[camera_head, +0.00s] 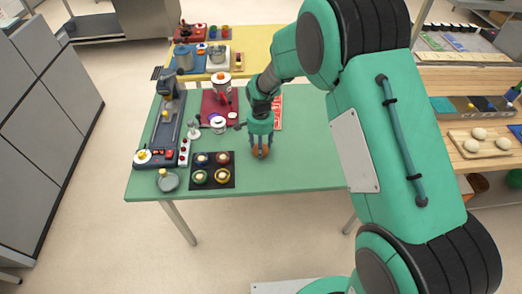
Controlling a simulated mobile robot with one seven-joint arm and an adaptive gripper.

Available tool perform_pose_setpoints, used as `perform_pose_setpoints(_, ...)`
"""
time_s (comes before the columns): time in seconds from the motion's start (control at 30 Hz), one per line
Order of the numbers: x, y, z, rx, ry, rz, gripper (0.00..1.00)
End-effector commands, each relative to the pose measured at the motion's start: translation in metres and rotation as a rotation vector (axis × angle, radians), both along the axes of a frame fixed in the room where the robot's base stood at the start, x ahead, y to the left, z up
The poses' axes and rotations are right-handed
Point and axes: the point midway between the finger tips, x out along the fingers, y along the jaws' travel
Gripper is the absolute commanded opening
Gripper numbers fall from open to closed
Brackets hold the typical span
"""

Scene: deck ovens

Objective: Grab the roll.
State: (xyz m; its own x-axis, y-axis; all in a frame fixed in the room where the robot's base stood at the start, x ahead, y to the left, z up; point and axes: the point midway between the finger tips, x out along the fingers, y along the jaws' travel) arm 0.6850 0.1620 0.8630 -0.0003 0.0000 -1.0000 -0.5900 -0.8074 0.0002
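A small brown round thing, likely the roll (260,153), is on the green table (310,165), right of the dark mat. My gripper (261,150) points down over it from above, with its fingers apart at the roll's left and right sides. Whether the fingers touch the roll is too small to tell. The gripper partly hides the roll's top.
A dark mat (213,184) with several small round cups lies to the left. A white pot (218,125), a red board and a grey machine (169,115) stand behind it. Rolls on a wooden board (487,154) are at the right. The table's front centre is clear.

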Motion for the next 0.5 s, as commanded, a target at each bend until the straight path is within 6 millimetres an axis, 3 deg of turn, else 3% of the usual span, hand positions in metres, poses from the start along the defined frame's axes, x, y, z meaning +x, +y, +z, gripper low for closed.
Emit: perform_pose_setpoints(0.5, 0.0005, 0.0001, 0.0079, 0.000, -0.001, 0.000, 0.28)
